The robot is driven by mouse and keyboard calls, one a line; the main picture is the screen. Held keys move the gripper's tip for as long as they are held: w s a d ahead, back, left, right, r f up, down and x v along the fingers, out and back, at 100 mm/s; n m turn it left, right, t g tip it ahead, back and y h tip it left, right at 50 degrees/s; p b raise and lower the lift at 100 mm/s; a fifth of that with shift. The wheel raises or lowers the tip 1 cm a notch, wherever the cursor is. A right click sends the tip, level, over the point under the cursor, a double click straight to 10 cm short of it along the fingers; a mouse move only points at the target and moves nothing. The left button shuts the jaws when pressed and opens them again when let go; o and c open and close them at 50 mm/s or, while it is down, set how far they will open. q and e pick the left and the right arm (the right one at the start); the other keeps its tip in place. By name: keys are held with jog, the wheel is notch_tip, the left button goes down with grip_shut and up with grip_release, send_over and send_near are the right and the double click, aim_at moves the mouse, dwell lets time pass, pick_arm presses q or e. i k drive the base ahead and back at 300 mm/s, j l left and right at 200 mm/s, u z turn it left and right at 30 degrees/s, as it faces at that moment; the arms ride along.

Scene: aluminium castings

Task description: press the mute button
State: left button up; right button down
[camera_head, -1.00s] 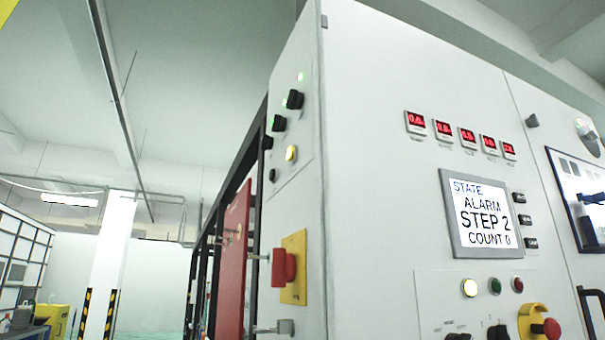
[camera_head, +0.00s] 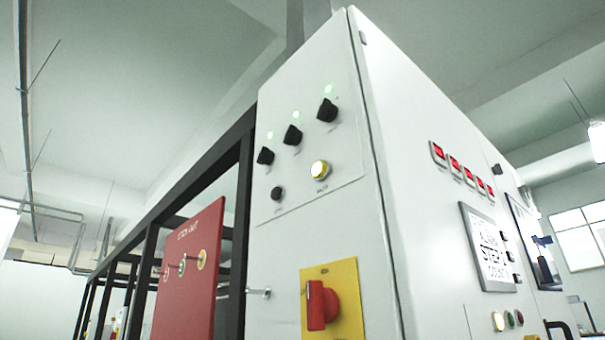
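A side panel on the white cabinet (camera_head: 345,225) carries a lit yellow-white push button (camera_head: 319,170) and a smaller dark button (camera_head: 277,193) to its lower left. The small labels under both are too blurred to read, so I cannot tell which is the mute button. Another lit yellowish button (camera_head: 498,321) sits low on the cabinet's front face, beside a green and a red one. The display (camera_head: 488,247) on the front face is seen at a steep angle. Neither of my grippers is in view.
Several black knobs (camera_head: 327,110) with green lamps sit above the lit side button. A red rotary switch (camera_head: 322,305) on a yellow plate sticks out below. A red board (camera_head: 190,270) with pegs and a black frame (camera_head: 160,220) stand at the left.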

aim_at(319, 169)
jog(key=j+z, duration=0.15)
jog(key=j, duration=0.35)
jog(key=k+j+z, duration=0.2)
jog(key=j, duration=0.25)
jog(key=j+z, duration=0.15)
jog(key=j, duration=0.35)
jog(key=k, duration=0.05)
